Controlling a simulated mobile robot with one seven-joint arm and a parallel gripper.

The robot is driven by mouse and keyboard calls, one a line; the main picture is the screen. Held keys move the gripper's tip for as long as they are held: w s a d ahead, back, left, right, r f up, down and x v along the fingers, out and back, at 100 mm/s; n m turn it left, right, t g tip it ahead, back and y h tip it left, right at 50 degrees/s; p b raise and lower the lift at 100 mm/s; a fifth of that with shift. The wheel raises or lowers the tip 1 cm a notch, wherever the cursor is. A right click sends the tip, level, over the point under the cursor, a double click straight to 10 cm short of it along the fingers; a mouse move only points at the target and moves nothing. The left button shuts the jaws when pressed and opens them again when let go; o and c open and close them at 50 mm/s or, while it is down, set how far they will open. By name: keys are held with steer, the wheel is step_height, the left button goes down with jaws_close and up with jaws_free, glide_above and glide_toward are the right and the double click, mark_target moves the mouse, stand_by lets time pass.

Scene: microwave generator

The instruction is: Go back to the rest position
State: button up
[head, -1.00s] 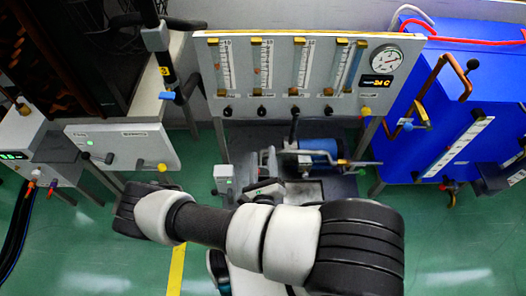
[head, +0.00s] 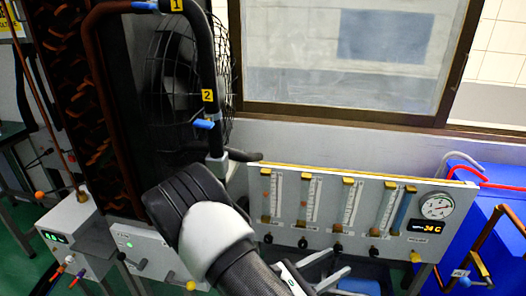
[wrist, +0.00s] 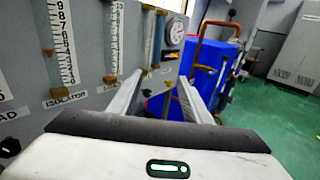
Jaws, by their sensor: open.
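My gripper (wrist: 161,88) shows in the wrist view with its two pale grey fingers apart and nothing between them. The fingers point along the front of the grey flowmeter panel (wrist: 88,60), toward the blue cabinet (wrist: 212,62). The panel fills the left of that view. In the head view my arm is raised at the lower middle, in front of the panel's left end. The hand is at the bottom edge there and only partly shows.
In the head view the flowmeter panel (head: 335,212) carries several tubes, knobs and a round gauge (head: 436,207). A dark pipe (head: 208,75) with a blue-handled valve and a caged fan (head: 178,85) stand behind my arm. A control box (head: 72,232) is at left. Green floor (wrist: 286,115) is open at right.

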steer(key=s+r+m+g+y, duration=0.9)
steer(key=s+r+m+y, duration=0.3)
steer(key=r+m, duration=0.65)
steer(key=s+a+r+m+t+y+p, duration=0.1)
steer(key=a+r+m+t+p, duration=0.1)
steer(key=r+p, duration=0.6)
steer(key=s+a+r+m+t+y+p, duration=0.1)
steer(key=a+r+m+t+y+p, duration=0.1)
steer(key=r+p, duration=0.7)
step_height(320, 180, up, 8)
steer(key=shift+s+m+t, duration=0.35)
steer(key=shift+m+t, duration=0.3)
steer(key=shift+t, duration=0.15)
steer(key=shift+f, duration=0.1)
